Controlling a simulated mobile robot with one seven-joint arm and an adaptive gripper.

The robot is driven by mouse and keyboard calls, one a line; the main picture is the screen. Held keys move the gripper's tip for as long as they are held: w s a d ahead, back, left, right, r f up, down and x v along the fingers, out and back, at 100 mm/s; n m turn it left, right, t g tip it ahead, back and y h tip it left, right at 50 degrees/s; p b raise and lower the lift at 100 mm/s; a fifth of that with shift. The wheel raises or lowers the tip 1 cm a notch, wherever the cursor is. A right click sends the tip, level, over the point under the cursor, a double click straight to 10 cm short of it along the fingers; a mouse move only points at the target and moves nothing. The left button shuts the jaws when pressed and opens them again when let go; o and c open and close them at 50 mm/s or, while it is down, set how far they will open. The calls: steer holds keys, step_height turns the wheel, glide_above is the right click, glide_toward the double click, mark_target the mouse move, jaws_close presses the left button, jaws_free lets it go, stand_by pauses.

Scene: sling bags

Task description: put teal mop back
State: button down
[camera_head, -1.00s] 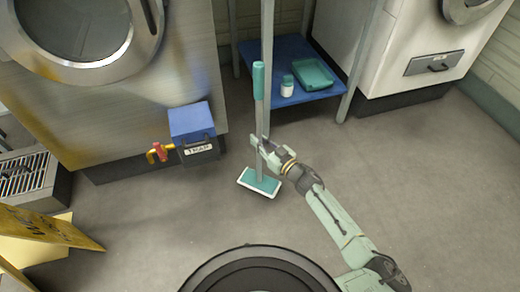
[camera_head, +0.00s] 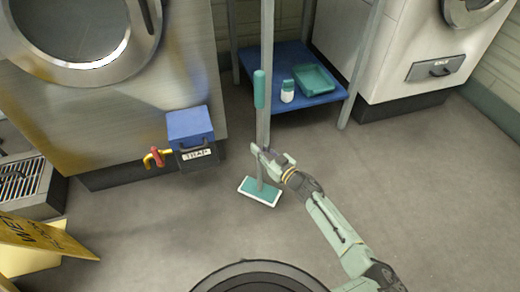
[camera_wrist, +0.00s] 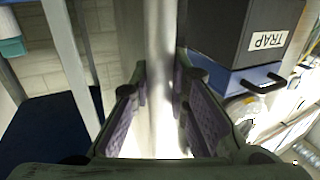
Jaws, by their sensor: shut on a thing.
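The teal mop stands nearly upright, with a teal grip (camera_head: 259,89) at its top and a flat teal-and-white head (camera_head: 259,191) at or just above the floor; I cannot tell if it touches. My gripper (camera_head: 268,158) is shut on the mop's grey pole, low down above the head. In the wrist view the pole (camera_wrist: 161,60) runs between the two purple-padded fingers (camera_wrist: 163,115). The mop head is hidden there.
A blue-shelved rack (camera_head: 318,95) with grey posts stands just behind the mop, holding a teal tray (camera_head: 315,79) and a white bottle (camera_head: 287,92). A blue-lidded TRAP box (camera_head: 190,135) with a red-and-yellow valve (camera_head: 157,157) is at left. Open floor lies right.

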steer(key=c, duration=2)
jaws_free()
steer(key=shift+f, duration=0.2)
steer(key=o, duration=0.5)
steer(key=shift+r, duration=0.1)
steer(key=shift+c, duration=0.2)
steer(key=p+v, duration=0.1)
steer(key=v, duration=1.1)
steer(key=shift+r, duration=0.15)
